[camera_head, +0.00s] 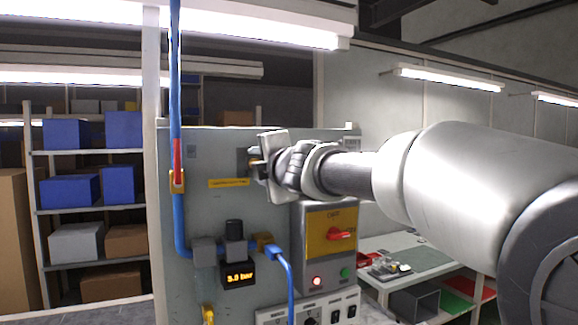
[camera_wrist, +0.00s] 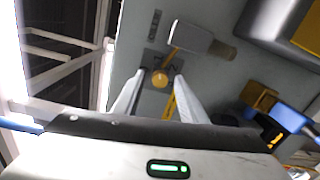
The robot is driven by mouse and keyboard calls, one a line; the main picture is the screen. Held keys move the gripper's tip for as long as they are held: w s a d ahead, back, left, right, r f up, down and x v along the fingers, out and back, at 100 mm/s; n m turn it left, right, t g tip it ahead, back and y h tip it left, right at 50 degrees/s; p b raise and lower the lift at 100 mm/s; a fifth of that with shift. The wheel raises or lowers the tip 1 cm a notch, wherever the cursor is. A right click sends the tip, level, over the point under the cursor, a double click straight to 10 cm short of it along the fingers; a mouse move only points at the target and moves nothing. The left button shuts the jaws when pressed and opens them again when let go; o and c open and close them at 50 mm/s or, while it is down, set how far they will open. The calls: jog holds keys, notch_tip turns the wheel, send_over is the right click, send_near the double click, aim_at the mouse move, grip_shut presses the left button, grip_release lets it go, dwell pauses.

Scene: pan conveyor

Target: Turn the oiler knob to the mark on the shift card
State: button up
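A round yellow knob (camera_wrist: 160,79), apparently the oiler knob, sits on a dark plate on the grey panel in the wrist view. A yellow stem runs from beside it to a pale grey block (camera_wrist: 191,38). My gripper (camera_head: 257,164) faces the panel's upper part in the head view, its body hiding most of the knob. In the wrist view its two fingers stand on either side of the knob, with visible gaps; contact does not show. A small pale card (camera_head: 352,143) is at the panel's upper right; its marks are unreadable, and I cannot tell whether it is the shift card.
A yellow label (camera_head: 229,183) lies below the knob area. A grey box with a red switch (camera_head: 341,233) stands close below my wrist. A black-topped regulator (camera_head: 234,230), a pressure display (camera_head: 239,276) and blue hoses (camera_head: 178,222) occupy the lower left. A bench (camera_head: 422,252) is at right.

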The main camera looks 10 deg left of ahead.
jog(key=f+p+v, duration=0.1)
jog(key=p+v, duration=0.1)
jog(key=v, duration=1.5)
jog(key=shift+r, duration=0.45)
jog(key=shift+s+d, duration=0.1)
jog(key=shift+d, duration=0.1)
jog(key=s+d+f+m+h, duration=0.1)
jog(key=d+f+m+h, duration=0.4)
jog(key=d+m, duration=0.4)
jog(key=s+d+f+m+h, duration=0.1)
jog(key=d+f+m+h, duration=0.45)
jog(key=d, duration=0.45)
jog(key=s+d+f+m+g, duration=0.2)
jog(key=s+f+m+g, duration=0.2)
jog(key=s+f, duration=0.5)
jog(key=s+d+f+m+g+y, duration=0.1)
jog(key=s+d+f+m+g, duration=0.1)
jog(key=s+f+m+g, duration=0.3)
jog(key=s+f+m, duration=0.3)
jog(key=s+f, duration=0.1)
jog(key=shift+d+f, duration=0.2)
jog(key=shift+f, duration=0.15)
jog(key=shift+s, duration=0.1)
